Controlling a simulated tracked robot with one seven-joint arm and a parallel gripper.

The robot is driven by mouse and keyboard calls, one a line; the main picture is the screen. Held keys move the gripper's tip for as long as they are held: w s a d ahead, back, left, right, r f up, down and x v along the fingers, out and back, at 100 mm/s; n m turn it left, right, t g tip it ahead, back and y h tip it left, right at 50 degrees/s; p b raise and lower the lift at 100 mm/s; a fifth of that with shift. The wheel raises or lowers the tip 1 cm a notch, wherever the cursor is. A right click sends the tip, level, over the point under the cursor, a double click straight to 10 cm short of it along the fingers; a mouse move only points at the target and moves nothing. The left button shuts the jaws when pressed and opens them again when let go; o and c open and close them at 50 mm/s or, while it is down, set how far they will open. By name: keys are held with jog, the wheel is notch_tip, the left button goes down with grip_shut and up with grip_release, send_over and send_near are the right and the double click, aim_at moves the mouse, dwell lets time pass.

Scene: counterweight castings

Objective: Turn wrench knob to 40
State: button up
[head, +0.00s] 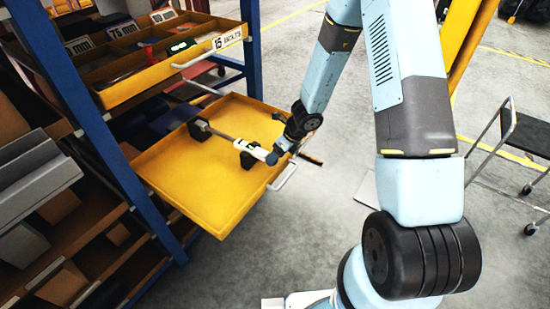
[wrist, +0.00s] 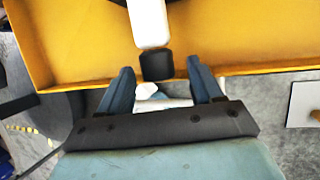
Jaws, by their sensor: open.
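The wrench (head: 258,151) lies across black supports in a pulled-out yellow drawer (head: 190,205). It has a thin grey shaft and a white handle, which also shows in the wrist view (wrist: 148,22). Its dark knob (wrist: 157,65) is at the handle's near end. My gripper (head: 279,152) is at that end, over the drawer's front edge. In the wrist view my gripper (wrist: 162,85) is open, with one blue finger on each side of the line of the handle. The knob is at or just beyond the fingertips; contact cannot be told. No scale reading is legible.
A white drawer handle (head: 284,178) runs along the front edge, below my gripper. Above is another yellow drawer (head: 150,85) with bins and a bolts label. A blue rack post (head: 98,135) stands left. A cart (head: 525,135) stands right on otherwise open floor.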

jog(key=shift+a+f, duration=0.3)
jog(key=shift+f, duration=0.25)
jog(key=c, duration=1.1)
